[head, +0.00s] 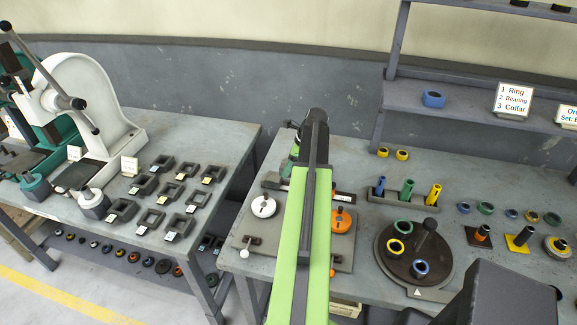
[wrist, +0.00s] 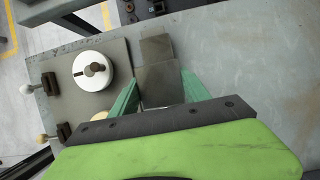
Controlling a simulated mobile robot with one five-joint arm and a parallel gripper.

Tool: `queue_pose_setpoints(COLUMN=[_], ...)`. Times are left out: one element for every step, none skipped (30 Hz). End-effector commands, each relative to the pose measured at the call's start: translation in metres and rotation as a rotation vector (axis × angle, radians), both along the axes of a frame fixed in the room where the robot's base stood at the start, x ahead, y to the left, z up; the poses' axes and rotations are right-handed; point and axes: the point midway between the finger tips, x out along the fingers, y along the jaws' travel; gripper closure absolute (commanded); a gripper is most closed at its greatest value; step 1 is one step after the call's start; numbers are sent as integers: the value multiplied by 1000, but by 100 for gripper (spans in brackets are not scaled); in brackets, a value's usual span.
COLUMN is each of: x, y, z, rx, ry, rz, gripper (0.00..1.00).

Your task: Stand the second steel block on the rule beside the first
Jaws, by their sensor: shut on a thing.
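In the wrist view, the green fingers of my gripper (wrist: 160,92) stand on both sides of a grey steel block (wrist: 155,84) and are shut on it. A lighter grey face (wrist: 157,49) adjoins it just above; I cannot tell whether it is the same block's face or another piece. A long dark strip (head: 346,197), perhaps the rule, runs behind the fixture plate, partly hidden by the arm. I cannot make out the first block for certain.
The fixture plate (head: 292,258) carries a white dial (head: 263,206) and an orange dial (head: 341,220), with ball-ended levers at its front. A dark turntable (head: 430,255) and a rack of coloured sleeves (head: 406,196) stand right of my arm. The arbor press (head: 95,100) is on the left bench.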

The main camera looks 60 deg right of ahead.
Motion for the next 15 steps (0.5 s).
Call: queue_pose_setpoints(x=[0, 0, 0, 0, 0, 0, 0, 0, 0, 0, 0, 0, 1, 0, 1], y=[0, 0, 0, 0, 0, 0, 0, 0, 0, 0, 0, 0, 0, 0, 0], z=[-6, -8, -12, -15, -18, -22, -26, -30, -35, -39, -42, -47, -51, -54, -58], rx=[0, 0, 0, 0, 0, 0, 1, 1, 1, 0, 0, 0, 0, 0, 0], ry=[-1, -1, -1, -1, -1, -1, -1, -1, -1, -1, -1, -1, -1, -1, -1], rz=[0, 0, 0, 0, 0, 0, -1, -1, -1, 0, 0, 0, 0, 0, 0], gripper=[100, 100, 100, 100, 100, 100, 100, 100, 100, 100, 100, 100, 100, 100, 100])
